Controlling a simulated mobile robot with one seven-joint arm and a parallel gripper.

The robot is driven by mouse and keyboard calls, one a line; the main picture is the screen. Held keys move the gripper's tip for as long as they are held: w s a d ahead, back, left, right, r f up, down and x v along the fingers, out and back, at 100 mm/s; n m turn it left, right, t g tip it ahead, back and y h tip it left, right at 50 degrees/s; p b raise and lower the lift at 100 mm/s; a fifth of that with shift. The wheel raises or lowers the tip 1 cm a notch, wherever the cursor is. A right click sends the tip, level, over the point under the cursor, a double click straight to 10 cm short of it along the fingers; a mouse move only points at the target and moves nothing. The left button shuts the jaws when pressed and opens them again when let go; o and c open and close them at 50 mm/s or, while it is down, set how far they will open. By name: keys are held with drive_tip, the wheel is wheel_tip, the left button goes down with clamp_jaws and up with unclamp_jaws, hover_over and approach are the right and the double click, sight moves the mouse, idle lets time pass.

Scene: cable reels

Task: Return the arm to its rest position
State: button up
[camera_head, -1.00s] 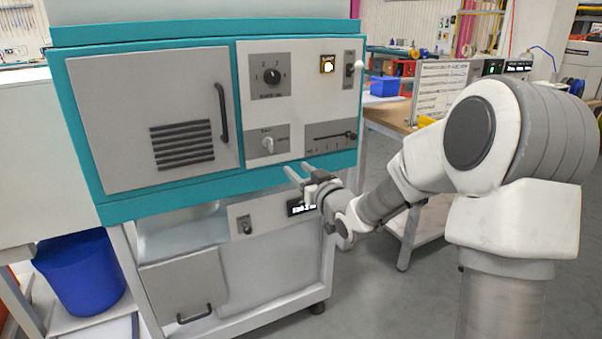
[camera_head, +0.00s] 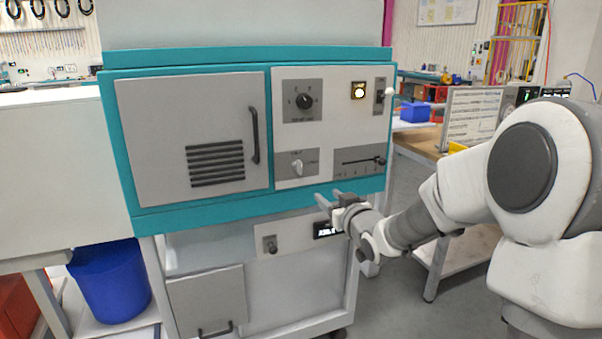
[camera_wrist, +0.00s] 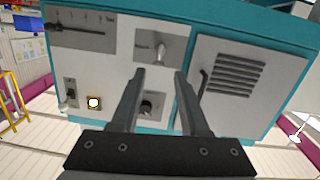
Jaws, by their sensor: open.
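My gripper (camera_head: 329,199) is in front of the lower edge of the teal and grey machine (camera_head: 255,205), just below its control panel (camera_head: 335,130). The two fingers are apart with nothing between them. In the wrist view my gripper (camera_wrist: 158,75) is open and empty, and the machine's panel (camera_wrist: 110,65) appears upside down beyond the fingers. A gap to the panel seems to remain, but I cannot tell how wide it is. My arm reaches in from the right of the head view.
The machine has a closed door (camera_head: 190,140), a lit button (camera_head: 358,91), a rotary knob (camera_head: 304,101) and a slider (camera_head: 360,161). A blue bin (camera_head: 110,283) stands at lower left. A wooden workbench (camera_head: 425,145) is behind my arm. Grey floor (camera_head: 390,305) shows below the arm.

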drive_tip(key=s+d+r+m+g+h+p, duration=0.1)
drive_tip(key=s+r+g+h, duration=0.15)
drive_tip(key=s, duration=0.75)
drive_tip(key=s+d+r+m+g+h+p, duration=0.15)
drive_tip(key=s+g, duration=0.25)
drive_tip(key=s, duration=0.5)
drive_tip(key=s+f+m+g+b, duration=0.1)
drive_tip(key=s+f+g+b, duration=0.15)
drive_tip(key=s, duration=0.75)
drive_tip(key=s+f+g+b, duration=0.15)
drive_tip(key=s+f, duration=0.25)
drive_tip(key=s, duration=0.5)
wheel_tip(320, 180, up, 23)
drive_tip(key=p, duration=2.2)
drive_tip(key=shift+d+p, duration=0.25)
drive_tip(key=shift+p, duration=0.05)
